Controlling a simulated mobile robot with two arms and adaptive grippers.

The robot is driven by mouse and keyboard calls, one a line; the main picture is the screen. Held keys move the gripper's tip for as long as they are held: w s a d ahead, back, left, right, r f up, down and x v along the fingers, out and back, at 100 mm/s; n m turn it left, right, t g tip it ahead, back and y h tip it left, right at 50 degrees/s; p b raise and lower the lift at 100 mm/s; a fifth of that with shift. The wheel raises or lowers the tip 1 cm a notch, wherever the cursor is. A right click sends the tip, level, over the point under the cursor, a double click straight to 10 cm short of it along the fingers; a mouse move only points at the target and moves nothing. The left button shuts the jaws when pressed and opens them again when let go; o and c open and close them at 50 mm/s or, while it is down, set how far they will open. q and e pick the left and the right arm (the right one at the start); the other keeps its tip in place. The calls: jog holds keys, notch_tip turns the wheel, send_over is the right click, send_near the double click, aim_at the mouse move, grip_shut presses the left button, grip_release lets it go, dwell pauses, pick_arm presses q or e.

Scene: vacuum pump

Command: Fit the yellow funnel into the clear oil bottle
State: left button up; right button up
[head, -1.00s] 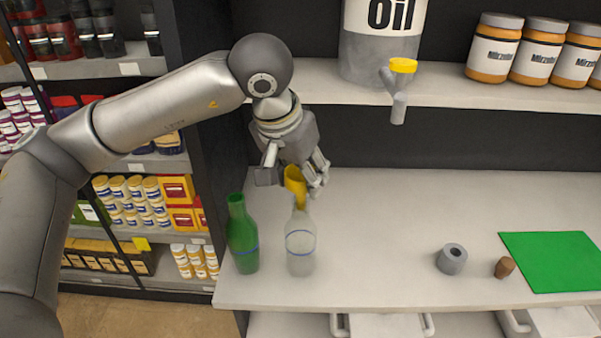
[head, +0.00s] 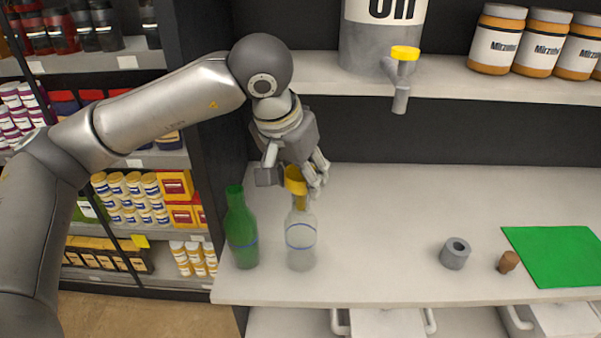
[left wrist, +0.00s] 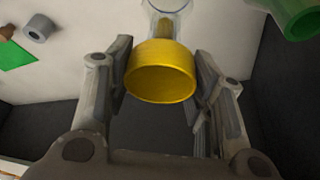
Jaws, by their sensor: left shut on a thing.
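The clear oil bottle (head: 301,242), with a blue band, stands upright on the counter. The yellow funnel (head: 296,184) is over its mouth. The funnel's narrow spout shows inside the clear neck in the left wrist view, where the wide yellow cup (left wrist: 162,75) faces the camera and the bottle neck (left wrist: 168,8) lies beyond it. My left gripper (head: 299,178) is shut on the funnel, with one finger on either side of the cup. How deep the spout sits is hard to tell. My right gripper is not in view.
A green bottle (head: 241,232) stands close to the left of the clear bottle. A grey ring (head: 455,254), a brown cork (head: 508,262) and a green mat (head: 556,257) lie to the right. A shelf with an oil drum (head: 377,45) overhangs behind. The counter's middle is free.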

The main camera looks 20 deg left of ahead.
pick_arm(q)
jog(key=o, duration=1)
jog(key=shift+f, duration=0.1)
jog(key=v, duration=1.2)
